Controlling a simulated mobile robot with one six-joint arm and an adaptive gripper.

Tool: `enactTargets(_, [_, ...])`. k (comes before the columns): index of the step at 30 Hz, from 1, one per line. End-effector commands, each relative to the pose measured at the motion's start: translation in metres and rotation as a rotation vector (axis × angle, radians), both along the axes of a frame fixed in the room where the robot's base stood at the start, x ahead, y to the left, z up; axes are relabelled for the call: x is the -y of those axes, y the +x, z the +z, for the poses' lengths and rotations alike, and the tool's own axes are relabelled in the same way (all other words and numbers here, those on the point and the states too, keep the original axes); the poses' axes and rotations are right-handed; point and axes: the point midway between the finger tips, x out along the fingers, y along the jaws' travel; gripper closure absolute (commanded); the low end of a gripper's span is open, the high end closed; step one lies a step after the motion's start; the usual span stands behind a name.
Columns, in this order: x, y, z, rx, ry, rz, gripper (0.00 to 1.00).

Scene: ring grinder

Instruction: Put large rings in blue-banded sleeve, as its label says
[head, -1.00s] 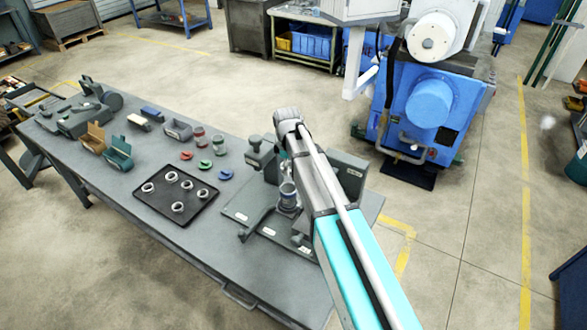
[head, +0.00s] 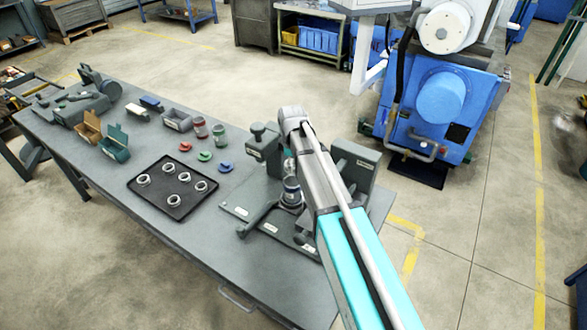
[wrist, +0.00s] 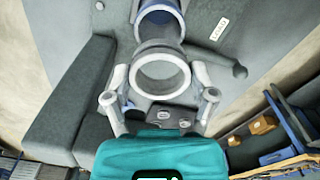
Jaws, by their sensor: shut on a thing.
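My gripper (wrist: 160,78) is shut on a large grey metal ring (wrist: 160,95), which lies flat between the two fingers in the wrist view. The blue-banded sleeve (head: 291,190) stands upright on the fixture on the bench, just below my wrist in the head view. It also shows at the top of the wrist view (wrist: 160,18), beyond the ring. In the picture the ring's far edge borders the sleeve; I cannot tell whether they touch. Several other rings lie in a black tray (head: 157,207).
Red-banded (head: 200,127) and green-banded (head: 219,136) containers and small coloured pieces (head: 204,156) stand left.

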Motion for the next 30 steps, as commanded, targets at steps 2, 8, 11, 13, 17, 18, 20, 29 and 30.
enactTargets(2, [0.001,0.000,-0.005,0.000,0.000,-0.001,0.80])
enactTargets(8, [0.001,0.000,-0.005,0.000,0.000,-0.001,0.80])
enactTargets(11, [0.001,0.000,-0.005,0.000,0.000,-0.001,0.80])
enactTargets(13, [0.001,0.000,-0.005,0.000,0.000,-0.001,0.80])
enactTargets(17, [0.001,0.000,-0.006,0.000,0.000,-0.002,0.80])
enactTargets(18, [0.001,0.000,-0.006,0.000,0.000,-0.002,0.80])
enactTargets(20, [0.001,0.000,-0.008,0.000,0.000,-0.002,0.80])
enactTargets(29, [0.001,0.000,-0.023,0.000,0.000,-0.002,0.80])
enactTargets(30, [0.001,0.000,-0.025,0.000,0.000,-0.002,0.80])
